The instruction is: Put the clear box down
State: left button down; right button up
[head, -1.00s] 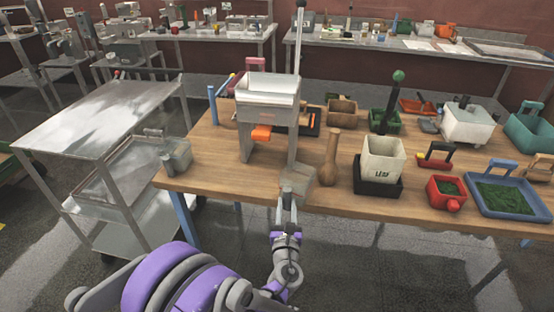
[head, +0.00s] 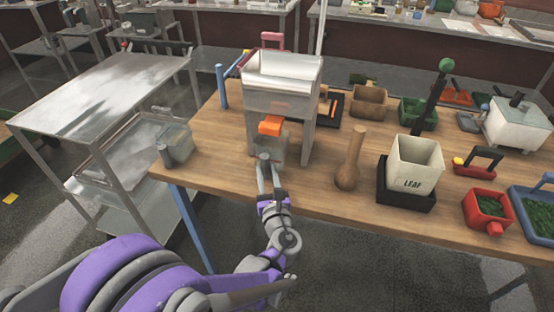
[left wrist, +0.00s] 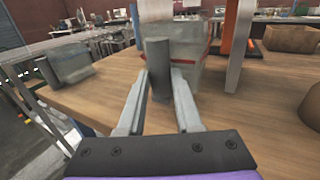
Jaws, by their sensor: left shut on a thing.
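My left gripper (head: 264,170) is shut on the grey upright handle of a clear box (head: 280,148), at the table's front left. The box is between the legs of the metal powder filler (head: 283,88), under its orange spout (head: 271,125). In the left wrist view the handle (left wrist: 158,68) stands between the two fingers, and the clear box (left wrist: 188,62) is behind it. I cannot tell whether the box's underside touches the table. The handle and fingers partly hide the box. My right gripper is not in view.
A second clear box (head: 180,137) with a grey handle stands at the table's left corner. A wooden pestle-like object (head: 352,160) stands right of the filler, then a white LEAF bin (head: 415,165) in a black tray. Bare wood (head: 225,165) lies left of the filler.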

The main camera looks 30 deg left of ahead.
aim_at(276, 161)
pick_arm(q)
jog(key=w, duration=0.3)
jog(key=w+a, duration=0.1)
jog(key=w, duration=0.1)
jog(key=w+a, duration=0.1)
jog(key=w, duration=0.2)
jog(key=shift+w+p, duration=0.3)
jog(key=shift+p, duration=0.1)
notch_tip(276, 161, down, 4)
jog(key=shift+w+r, duration=0.15)
jog(key=shift+r, duration=0.05)
jog(key=shift+f+b, duration=0.2)
jog(key=shift+b, duration=0.1)
jog(key=c, duration=0.6)
grip_release()
jog(key=shift+r, duration=0.1)
